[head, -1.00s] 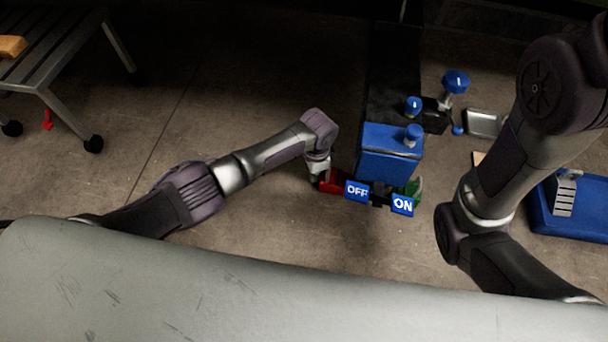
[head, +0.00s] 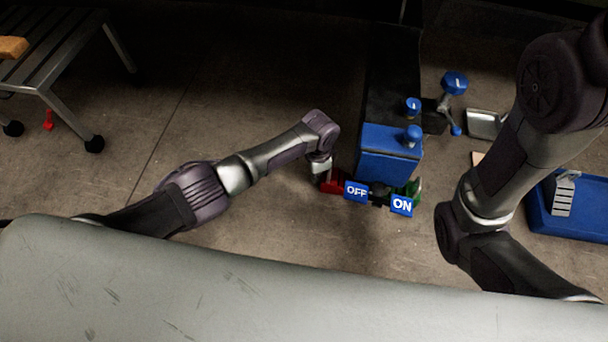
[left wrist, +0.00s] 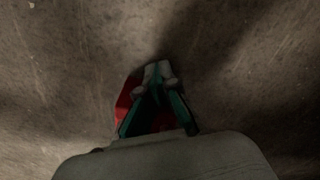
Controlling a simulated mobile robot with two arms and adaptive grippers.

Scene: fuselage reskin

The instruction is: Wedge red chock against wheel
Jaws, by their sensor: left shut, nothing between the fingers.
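A small red piece (head: 48,120), perhaps the red chock, stands on the floor under the slatted bench at the left, among the bench's black wheels (head: 93,144). It is small and dim, and I cannot tell whether it touches a wheel. My left gripper (head: 320,182) is far from it, low beside a red pedal-like part (head: 333,184) next to the OFF label. In the left wrist view my gripper (left wrist: 160,72) is shut and empty, with a red surface (left wrist: 126,100) showing close behind its fingers. I cannot tell whether they touch. My right gripper is out of view.
A blue machine (head: 390,160) with OFF and ON labels and a green part (head: 413,190) stands right of my left gripper. A blue tray (head: 575,222) lies at the right. The floor between bench and machine is clear. A pale curved surface (head: 250,290) fills the bottom.

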